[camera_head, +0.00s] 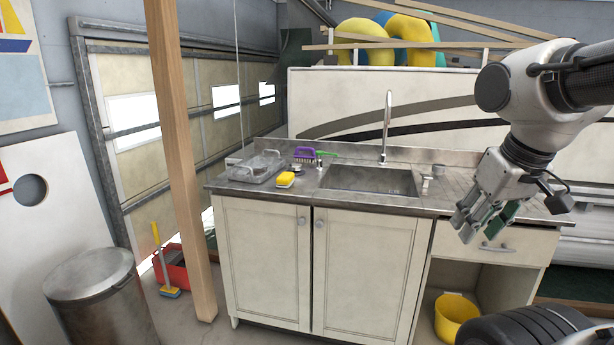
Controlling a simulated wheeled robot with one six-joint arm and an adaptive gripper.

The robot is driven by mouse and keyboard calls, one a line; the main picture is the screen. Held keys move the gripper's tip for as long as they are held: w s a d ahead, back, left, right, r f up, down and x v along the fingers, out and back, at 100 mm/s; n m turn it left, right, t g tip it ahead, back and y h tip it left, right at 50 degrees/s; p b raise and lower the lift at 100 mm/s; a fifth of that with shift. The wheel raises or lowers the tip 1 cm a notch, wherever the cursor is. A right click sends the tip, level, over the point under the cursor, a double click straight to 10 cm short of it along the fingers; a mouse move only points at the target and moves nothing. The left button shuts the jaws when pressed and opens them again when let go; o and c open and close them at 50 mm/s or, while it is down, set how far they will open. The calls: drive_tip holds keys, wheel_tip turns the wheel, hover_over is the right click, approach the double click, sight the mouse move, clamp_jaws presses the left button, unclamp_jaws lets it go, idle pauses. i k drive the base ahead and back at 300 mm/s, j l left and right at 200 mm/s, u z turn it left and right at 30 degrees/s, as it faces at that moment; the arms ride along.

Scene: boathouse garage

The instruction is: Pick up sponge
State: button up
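A yellow sponge (286,179) lies on the steel counter, left of the sink and just right of a clear tray. My gripper (466,226) hangs at the right, in front of the counter's right part, well apart from the sponge. Its fingers point down and to the left. The fingers look spread with a gap between them, and I see nothing held. A green piece (510,212) shows beside the gripper; I cannot tell what it belongs to.
The counter (345,199) holds a sink (368,180) with a tall faucet (387,125), a clear tray (254,168), a purple brush (305,153) and small items. A wooden post (176,150) stands left of the cabinet. A metal bin (95,285) and yellow bucket (455,315) stand below.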

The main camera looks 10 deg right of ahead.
sight(285, 180)
drive_tip(key=i+l+u, duration=0.1)
drive_tip(key=i, duration=0.3)
drive_tip(key=i+l+u, duration=0.1)
drive_tip(key=i, duration=0.3)
drive_tip(key=i+l+u, duration=0.2)
drive_tip(key=i+u, duration=0.2)
drive_tip(key=i+l+u, duration=0.35)
drive_tip(key=i, duration=0.1)
